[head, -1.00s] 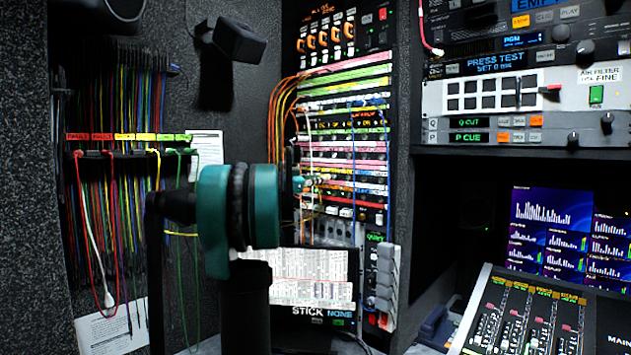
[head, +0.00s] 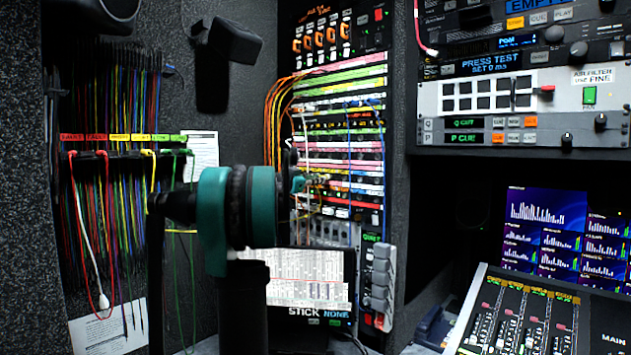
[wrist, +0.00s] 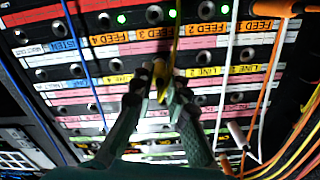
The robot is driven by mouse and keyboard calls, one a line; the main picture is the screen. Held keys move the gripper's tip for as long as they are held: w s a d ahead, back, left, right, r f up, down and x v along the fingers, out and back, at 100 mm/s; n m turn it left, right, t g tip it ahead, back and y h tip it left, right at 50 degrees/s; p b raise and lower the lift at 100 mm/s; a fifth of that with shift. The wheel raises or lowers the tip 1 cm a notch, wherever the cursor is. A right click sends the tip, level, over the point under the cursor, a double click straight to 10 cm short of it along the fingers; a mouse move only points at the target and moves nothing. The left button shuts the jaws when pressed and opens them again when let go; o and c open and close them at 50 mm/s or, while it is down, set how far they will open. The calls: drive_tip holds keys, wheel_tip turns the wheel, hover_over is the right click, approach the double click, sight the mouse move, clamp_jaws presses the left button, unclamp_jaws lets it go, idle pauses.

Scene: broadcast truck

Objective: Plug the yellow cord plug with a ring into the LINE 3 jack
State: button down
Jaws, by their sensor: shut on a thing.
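My gripper (wrist: 165,82) is shut on the yellow cord plug (wrist: 161,80), close in front of the patch panel. Its yellow cord (wrist: 175,42) runs up across the wrist view. The panel's labels look upside down there. A yellow strip reads LINE 2 (wrist: 211,71) and LINE 1 (wrist: 250,69) to the right of my fingers. The LINE 3 jack is not readable; my fingers cover that part of the row. I cannot tell whether the plug tip touches a jack. In the head view my gripper (head: 298,184) is before the patch panel (head: 340,130), its fingers partly hidden.
White cords (wrist: 228,70), orange cords (wrist: 268,90) and blue cords hang across the panel beside my gripper. A cord rack (head: 115,150) hangs on the left wall.

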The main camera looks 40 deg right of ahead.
drive_tip(key=c, duration=1.4)
unclamp_jaws()
drive_tip(key=shift+d, duration=0.1)
drive_tip(key=a, duration=0.8)
drive_tip(key=s+a, duration=0.1)
drive_tip(key=a, duration=0.3)
